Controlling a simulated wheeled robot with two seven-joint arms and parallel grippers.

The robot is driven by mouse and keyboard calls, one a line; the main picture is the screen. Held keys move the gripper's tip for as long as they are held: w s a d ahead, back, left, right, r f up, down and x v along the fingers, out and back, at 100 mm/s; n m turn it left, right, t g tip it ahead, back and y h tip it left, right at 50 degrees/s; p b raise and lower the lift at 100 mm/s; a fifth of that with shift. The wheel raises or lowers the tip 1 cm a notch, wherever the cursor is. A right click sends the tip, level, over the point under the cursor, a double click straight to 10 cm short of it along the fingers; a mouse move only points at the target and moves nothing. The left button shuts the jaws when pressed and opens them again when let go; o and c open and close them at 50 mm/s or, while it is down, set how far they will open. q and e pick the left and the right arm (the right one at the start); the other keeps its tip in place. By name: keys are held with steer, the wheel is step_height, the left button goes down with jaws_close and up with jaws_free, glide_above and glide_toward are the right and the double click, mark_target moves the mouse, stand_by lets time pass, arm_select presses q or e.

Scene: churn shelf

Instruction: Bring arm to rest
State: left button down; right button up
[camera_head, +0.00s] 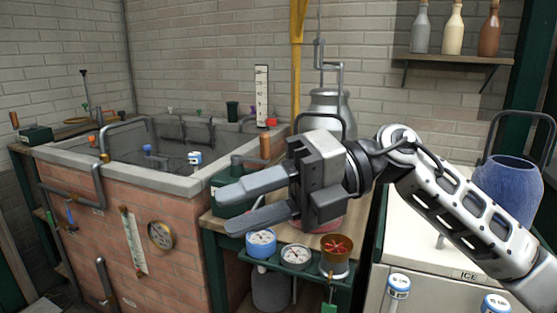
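My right gripper (229,208) is in the middle of the head view, its arm coming in from the right edge. Its two grey fingers point left and stand apart, with nothing between them. It is in front of a wooden-topped table (214,226) beside the brick vat and hides part of what stands there. The arm passes in front of the white ice chest. My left gripper is not in the picture.
A brick vat (180,185) with pipes stands at left. A metal churn (330,104) stands behind my gripper. Gauges (295,257) sit on a low shelf. A blue bucket (507,186) stands on the ice chest (400,220). Bottles (453,30) stand on a wall shelf (455,58).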

steer(key=w+d+f+m+t+y+p, duration=0.1)
steer(key=w+d+f+m+t+p, duration=0.25)
steer(key=m+t, duration=1)
steer(key=w+d+f+m+t+y, duration=0.1)
steer(key=w+d+f+m+t, duration=0.4)
steer(key=m+t, duration=0.8)
steer(key=s+d+f+m+g+h+p, duration=0.1)
steer(key=s+d+f+m+g+h, duration=0.15)
steer(key=f+m+h, duration=0.45)
steer(key=s+d+f+m+g+h, duration=0.25)
steer(key=s+f+m+h, duration=0.2)
steer(key=f, duration=0.55)
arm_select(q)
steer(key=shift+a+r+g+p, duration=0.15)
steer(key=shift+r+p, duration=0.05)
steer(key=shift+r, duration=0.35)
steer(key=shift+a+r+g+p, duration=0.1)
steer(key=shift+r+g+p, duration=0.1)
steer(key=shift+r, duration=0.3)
arm_select(e)
steer(key=s+d+f+m+g+h, duration=0.1)
steer(key=s+d+f+m+g, duration=0.2)
steer(key=s+f, duration=0.6)
steer(key=shift+s+d+f+g+h, duration=0.25)
steer(key=shift+s+f+g+h, duration=0.25)
steer(key=shift+g, duration=0.55)
steer(key=shift+w, duration=0.1)
